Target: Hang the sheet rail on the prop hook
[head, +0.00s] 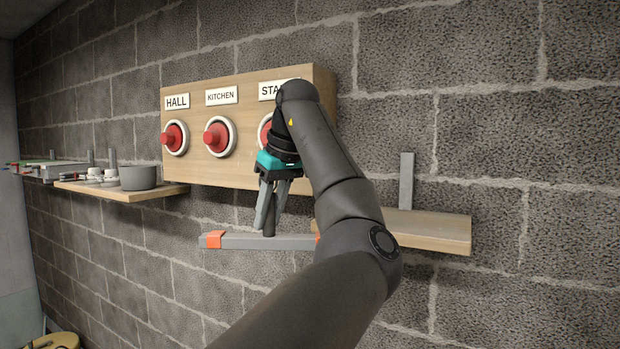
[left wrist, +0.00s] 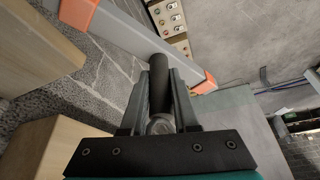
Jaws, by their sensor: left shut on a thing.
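The sheet rail (head: 245,242) is a grey bar with orange bands, held roughly level in front of the block wall, below the wooden panel. Its black upright handle (head: 269,222) is between the fingers of my left gripper (head: 265,212), which is shut on it. In the left wrist view, the rail (left wrist: 140,35) runs slantwise beyond the fingertips, with the handle (left wrist: 158,78) between the fingers of the gripper (left wrist: 160,92). My forearm hides the rail's right part in the head view. I cannot make out a prop hook for certain. My right gripper is not in view.
A wooden panel (head: 248,175) carries red buttons labelled HALL, KITCHEN and a partly hidden one. A wooden shelf (head: 440,232) with a grey upright (head: 406,180) is at right. Another shelf (head: 120,191) holding a grey pot (head: 138,177) is at left.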

